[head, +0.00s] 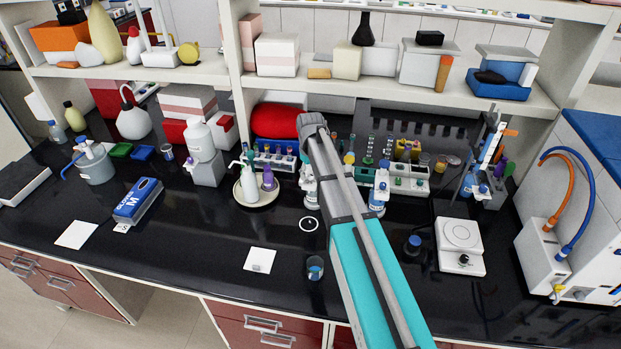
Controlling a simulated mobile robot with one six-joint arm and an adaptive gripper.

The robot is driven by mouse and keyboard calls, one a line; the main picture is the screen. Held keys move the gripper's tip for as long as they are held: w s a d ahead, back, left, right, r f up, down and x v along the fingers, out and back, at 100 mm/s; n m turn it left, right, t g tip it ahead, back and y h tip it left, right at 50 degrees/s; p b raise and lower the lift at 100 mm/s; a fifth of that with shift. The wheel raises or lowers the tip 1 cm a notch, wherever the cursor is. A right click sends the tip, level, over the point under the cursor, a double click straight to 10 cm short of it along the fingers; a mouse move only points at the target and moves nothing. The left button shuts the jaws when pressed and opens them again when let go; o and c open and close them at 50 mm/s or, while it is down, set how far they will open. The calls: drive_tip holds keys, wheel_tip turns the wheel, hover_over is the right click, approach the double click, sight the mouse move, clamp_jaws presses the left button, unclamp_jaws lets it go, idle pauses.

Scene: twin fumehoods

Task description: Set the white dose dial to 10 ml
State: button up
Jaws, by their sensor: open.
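I cannot make out a white dose dial with a readable ml scale. A clear bottle with a white and blue top (378,190) stands right of my arm. A similar bottle (310,188) stands left of my arm, partly covered by it. Whether either carries the dial is too small to tell. My arm reaches from the front edge over the bench and ends in a grey rounded joint near the back racks. No gripper fingers show; that end is hidden or out of sight.
A white device with a round plate and a knob (460,247) stands on the right. A small blue-topped vial (315,268) is by the front edge, and another (413,245) right of my arm. Tube racks (408,181) line the back.

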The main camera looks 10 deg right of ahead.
drive_tip(key=shift+f, duration=0.25)
clamp_jaws()
idle(0.3)
